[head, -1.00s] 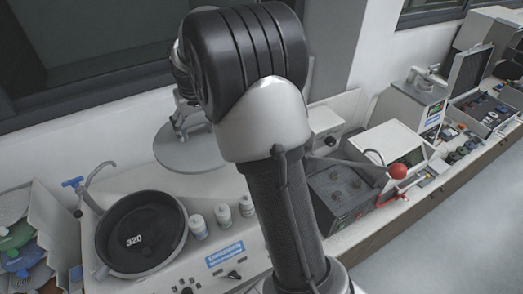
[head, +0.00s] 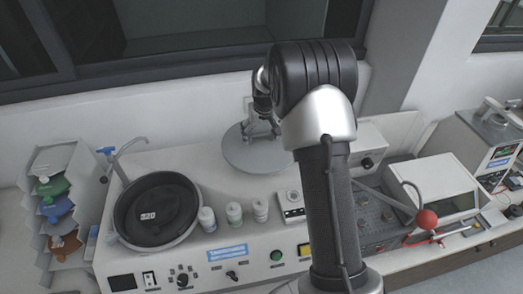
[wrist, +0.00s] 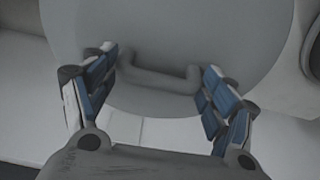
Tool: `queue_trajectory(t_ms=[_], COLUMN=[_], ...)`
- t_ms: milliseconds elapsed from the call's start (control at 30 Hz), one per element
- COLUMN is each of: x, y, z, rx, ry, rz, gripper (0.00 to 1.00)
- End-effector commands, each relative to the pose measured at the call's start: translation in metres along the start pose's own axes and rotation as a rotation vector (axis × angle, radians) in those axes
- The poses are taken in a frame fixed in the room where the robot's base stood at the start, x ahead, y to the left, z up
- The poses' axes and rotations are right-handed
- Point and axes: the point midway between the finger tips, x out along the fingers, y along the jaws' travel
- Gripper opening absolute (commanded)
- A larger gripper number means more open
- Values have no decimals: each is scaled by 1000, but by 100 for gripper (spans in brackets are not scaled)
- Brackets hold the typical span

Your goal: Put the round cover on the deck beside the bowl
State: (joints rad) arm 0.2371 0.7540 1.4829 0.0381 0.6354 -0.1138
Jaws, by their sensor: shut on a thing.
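The round cover (head: 252,158) is a flat grey disc toward the back of the white deck (head: 185,160), right of and behind the bowl (head: 124,222). It also fills much of the wrist view (wrist: 160,95), with its bar handle (wrist: 160,82) between the fingers. My gripper (wrist: 160,85) is shut on this handle, one blue-padded finger at each end. In the head view my gripper (head: 264,125) is above the disc, partly hidden by my arm. The bowl is round and dark, with a black disc marked 320 inside. I cannot tell whether the cover touches the deck.
A rack of coloured discs (head: 55,205) is at the left. A press with a red-knobbed lever (head: 426,219) stands at the right. The wall is close behind.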

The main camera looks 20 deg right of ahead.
Motion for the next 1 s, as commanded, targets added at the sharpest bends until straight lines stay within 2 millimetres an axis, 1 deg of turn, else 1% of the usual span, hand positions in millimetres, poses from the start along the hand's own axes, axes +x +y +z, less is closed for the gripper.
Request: queue_trajectory(t_ms=[33,100,200,367,600,667,867,1000], x=[11,23,33,43,75,78,78,82], y=[0,0,0,0,0,0,0,0], z=[3,6,9,11,21,21,20,22], rx=[1,1,1,0,0,0,0,0], ry=[-1,0,2,1,0,2,3,3], rz=[0,0,0,0,0,0,0,0], gripper=[28,28,28,28,28,28,28,28])
